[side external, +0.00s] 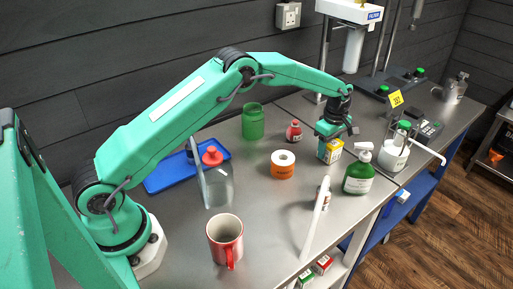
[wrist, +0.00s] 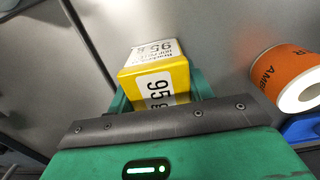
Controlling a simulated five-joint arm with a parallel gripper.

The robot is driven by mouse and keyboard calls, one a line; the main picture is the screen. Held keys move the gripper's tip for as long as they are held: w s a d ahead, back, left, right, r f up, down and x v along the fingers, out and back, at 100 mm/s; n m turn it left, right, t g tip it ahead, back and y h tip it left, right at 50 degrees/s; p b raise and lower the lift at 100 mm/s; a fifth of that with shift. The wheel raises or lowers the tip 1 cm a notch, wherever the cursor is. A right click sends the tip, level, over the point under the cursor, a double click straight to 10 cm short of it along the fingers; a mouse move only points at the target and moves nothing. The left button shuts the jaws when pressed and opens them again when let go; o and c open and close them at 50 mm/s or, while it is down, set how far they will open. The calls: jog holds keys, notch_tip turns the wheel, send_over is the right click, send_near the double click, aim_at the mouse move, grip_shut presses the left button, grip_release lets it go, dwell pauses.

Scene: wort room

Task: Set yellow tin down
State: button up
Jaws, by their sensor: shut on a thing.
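The yellow tin (side external: 329,152) is a small boxy yellow and white tin. In the wrist view the tin (wrist: 155,78) shows a white label reading 95 g and sits between the green fingers. My gripper (side external: 333,134) is shut on it from above, near the far right part of the grey metal worktop (side external: 262,208). It also shows in the wrist view, with my gripper (wrist: 161,92) around the tin. I cannot tell whether the tin's underside touches the worktop.
An orange-labelled roll (side external: 283,170) stands left of the tin. A small red bottle (side external: 294,132) is behind it. A green pump bottle (side external: 358,179) is close at the right front. A red mug (side external: 222,240) is nearer the camera. Bare worktop lies in front of the tin.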

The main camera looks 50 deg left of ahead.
jog(key=shift+f, duration=0.1)
jog(key=o, duration=1)
jog(key=shift+o, duration=0.2)
notch_tip(320, 180, up, 12)
dwell(0.6)
